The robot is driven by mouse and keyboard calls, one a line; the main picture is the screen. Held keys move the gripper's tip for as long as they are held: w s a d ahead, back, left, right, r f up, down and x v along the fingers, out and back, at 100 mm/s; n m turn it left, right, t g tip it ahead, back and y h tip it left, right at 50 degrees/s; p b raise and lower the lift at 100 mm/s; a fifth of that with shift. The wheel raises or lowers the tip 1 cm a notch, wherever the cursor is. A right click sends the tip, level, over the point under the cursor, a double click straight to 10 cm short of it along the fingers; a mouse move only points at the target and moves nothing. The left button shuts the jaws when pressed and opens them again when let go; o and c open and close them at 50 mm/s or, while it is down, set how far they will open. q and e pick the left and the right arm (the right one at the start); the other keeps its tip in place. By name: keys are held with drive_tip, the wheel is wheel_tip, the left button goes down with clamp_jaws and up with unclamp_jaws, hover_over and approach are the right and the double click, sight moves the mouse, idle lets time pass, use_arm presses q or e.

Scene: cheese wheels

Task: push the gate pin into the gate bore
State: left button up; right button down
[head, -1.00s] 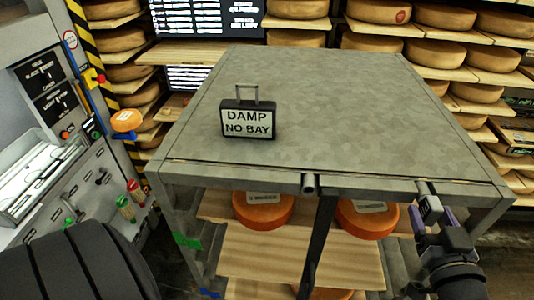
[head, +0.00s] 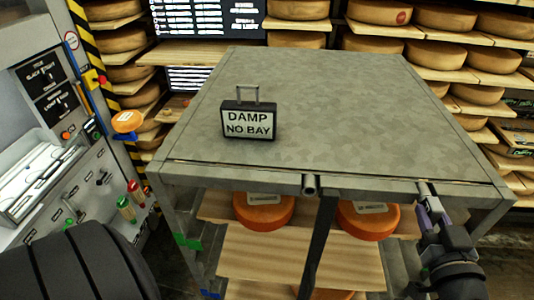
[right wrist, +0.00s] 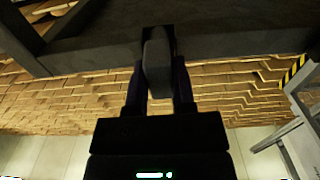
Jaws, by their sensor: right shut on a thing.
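My right gripper (head: 431,214) is at the right part of the grey table's front edge, its fingers pointing up at the edge. In the right wrist view its two purple-dark fingers (right wrist: 159,88) are shut on a dark grey block-like piece (right wrist: 157,60), which appears to be the gate pin. Its far end meets the dark edge, and I cannot tell how deep it sits. The gate bore is not clearly seen; the gripper and pin cover that spot. My left gripper is not in view.
The grey table (head: 340,110) carries a black "DAMP NO BAY" sign (head: 248,121). A short grey tube (head: 310,184) sits at its front edge. Orange cheese wheels (head: 264,212) lie on a wooden shelf below. A control panel (head: 50,120) stands at the left.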

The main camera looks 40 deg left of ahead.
sight(434, 221)
drive_tip(key=shift+s+d, duration=0.1)
drive_tip(key=shift+s+d, duration=0.1)
drive_tip(key=shift+s, duration=0.05)
drive_tip(key=shift+s+d+p, duration=0.3)
drive_tip(key=shift+s+d, duration=0.05)
drive_tip(key=shift+s, duration=0.1)
drive_tip(key=shift+s+d, duration=0.2)
drive_tip(key=shift+s, duration=0.15)
drive_tip(key=shift+p+v, duration=0.55)
drive_tip(key=shift+v, duration=0.9)
drive_tip(key=shift+s+d, duration=0.1)
drive_tip(key=v, duration=0.2)
drive_tip(key=shift+s+d+p, duration=0.2)
drive_tip(key=shift+s+p, duration=0.1)
